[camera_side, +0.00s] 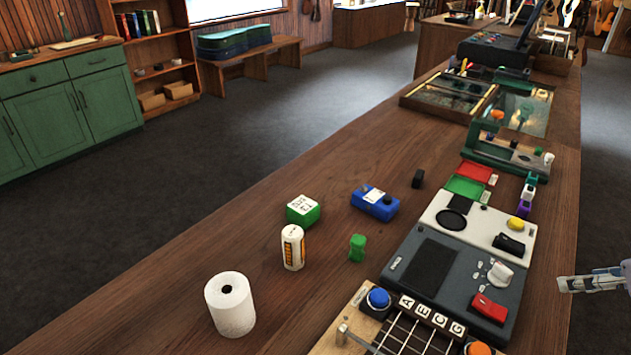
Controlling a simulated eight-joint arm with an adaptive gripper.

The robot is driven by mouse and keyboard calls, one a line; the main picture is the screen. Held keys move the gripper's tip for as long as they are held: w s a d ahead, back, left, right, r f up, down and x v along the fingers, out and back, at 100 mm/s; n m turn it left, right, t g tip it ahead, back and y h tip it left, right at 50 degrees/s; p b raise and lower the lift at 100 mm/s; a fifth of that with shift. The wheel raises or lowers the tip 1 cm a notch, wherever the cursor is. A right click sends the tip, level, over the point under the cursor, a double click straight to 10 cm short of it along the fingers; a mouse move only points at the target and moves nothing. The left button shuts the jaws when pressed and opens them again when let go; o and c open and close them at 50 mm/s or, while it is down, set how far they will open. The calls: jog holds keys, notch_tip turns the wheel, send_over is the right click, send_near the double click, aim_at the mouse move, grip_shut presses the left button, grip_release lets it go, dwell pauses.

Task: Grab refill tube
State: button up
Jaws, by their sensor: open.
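A small white tube with an orange and dark label (293,247) stands upright on the wooden counter; it looks like the refill tube, though its print is too small to read. My gripper (564,284) shows only in part at the right edge of the side view. It is open and empty, far to the right of the tube and apart from it, with the grey and white devices between them.
A white paper roll (231,304), a green box (303,211), a blue pedal (375,203) and a green peg-like piece (357,248) stand around the tube. A dark grey device (430,266) and a fretted board (405,335) lie nearer my gripper. The counter's left side is clear.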

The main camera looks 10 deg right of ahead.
jog(key=w+a+r+n, duration=0.1)
jog(key=w+a+r, duration=0.2)
jog(key=w+a+r+n+y, duration=0.1)
jog(key=w+a+r, duration=0.2)
jog(key=a, duration=0.1)
jog(key=shift+w+g, duration=0.15)
jog(key=shift+g, duration=0.25)
jog(key=w+a+r+n+g+y, duration=0.1)
jog(key=w+a+r+n, duration=0.15)
jog(key=a, duration=0.35)
jog(key=w+a+r+n+y, duration=0.1)
jog(key=w+a+r, duration=0.1)
jog(key=w+a, duration=0.3)
jog(key=n+g, duration=0.3)
jog(key=n, duration=0.2)
send_near(294, 246)
jog(key=w+f, duration=0.1)
jog(key=w, duration=0.1)
jog(key=shift+m, duration=0.25)
jog(key=x, duration=0.5)
jog(key=shift+a+f, duration=0.1)
jog(key=shift+t+y, duration=0.3)
jog(key=shift+s+d+f+x, duration=0.1)
jog(key=shift+x, duration=0.8)
jog(key=shift+s+d+f+x, duration=0.1)
jog(key=shift+s+x, duration=0.05)
jog(key=shift+x, duration=0.75)
jog(key=shift+s+d+x, duration=0.1)
jog(key=shift+x, duration=0.75)
jog(key=c, duration=1.2)
